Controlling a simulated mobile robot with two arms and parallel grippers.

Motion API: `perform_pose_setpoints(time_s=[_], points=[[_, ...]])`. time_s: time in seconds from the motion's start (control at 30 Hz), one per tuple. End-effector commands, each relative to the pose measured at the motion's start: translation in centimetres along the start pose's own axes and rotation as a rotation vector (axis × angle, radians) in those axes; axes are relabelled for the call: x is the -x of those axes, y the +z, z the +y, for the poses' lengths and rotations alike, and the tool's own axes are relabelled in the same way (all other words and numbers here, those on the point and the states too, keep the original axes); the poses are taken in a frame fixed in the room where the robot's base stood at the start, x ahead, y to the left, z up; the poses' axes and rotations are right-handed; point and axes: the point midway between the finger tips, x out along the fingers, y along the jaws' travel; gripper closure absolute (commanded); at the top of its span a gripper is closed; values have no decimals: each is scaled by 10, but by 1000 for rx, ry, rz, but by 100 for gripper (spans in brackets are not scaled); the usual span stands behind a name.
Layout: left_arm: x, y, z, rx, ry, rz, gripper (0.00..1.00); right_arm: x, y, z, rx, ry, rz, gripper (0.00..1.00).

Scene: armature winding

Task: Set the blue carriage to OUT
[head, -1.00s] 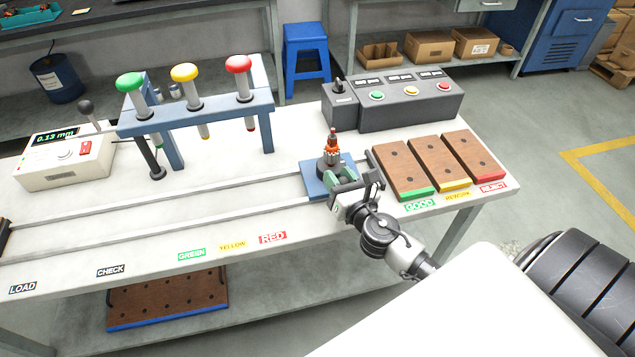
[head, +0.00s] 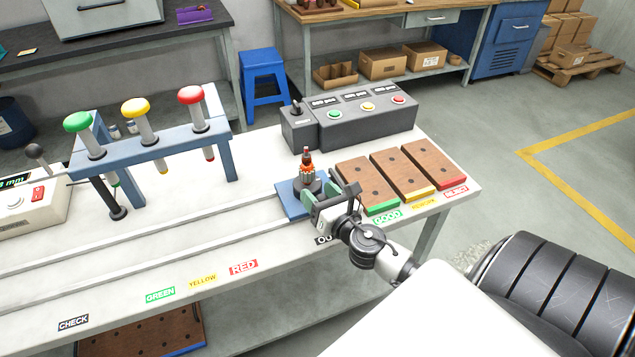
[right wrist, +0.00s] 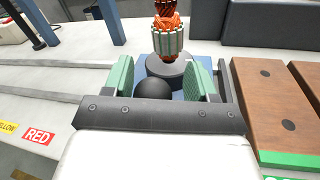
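The blue carriage (head: 293,204) sits at the right end of the rails, beside the partly hidden OUT label (head: 323,240). It carries a dark round holder with an upright armature (head: 307,168) of orange windings, also seen in the right wrist view (right wrist: 168,38). My right gripper (head: 335,201) is at the carriage's front right side. In the right wrist view its green-padded fingers (right wrist: 160,82) stand apart, with the carriage's black ball knob (right wrist: 153,89) between them and gaps on both sides. My left gripper is not in view.
Brown trays marked GOOD (head: 366,186), REWORK (head: 403,174) and REJECT (head: 435,164) lie close to the right of the carriage. A dark control box (head: 368,124) stands behind.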

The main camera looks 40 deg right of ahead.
Motion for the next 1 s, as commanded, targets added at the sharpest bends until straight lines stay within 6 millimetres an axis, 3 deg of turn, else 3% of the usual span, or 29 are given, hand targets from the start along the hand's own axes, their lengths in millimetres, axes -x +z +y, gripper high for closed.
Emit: perform_pose_setpoints(time_s=[0.37,0.8,1.0], points=[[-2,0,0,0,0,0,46,5,-2,1,-2,3,3,40],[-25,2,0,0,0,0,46,82,-4,-1,-2,0,3,40],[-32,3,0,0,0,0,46,104,-3,-1,-3,0,2,40]])
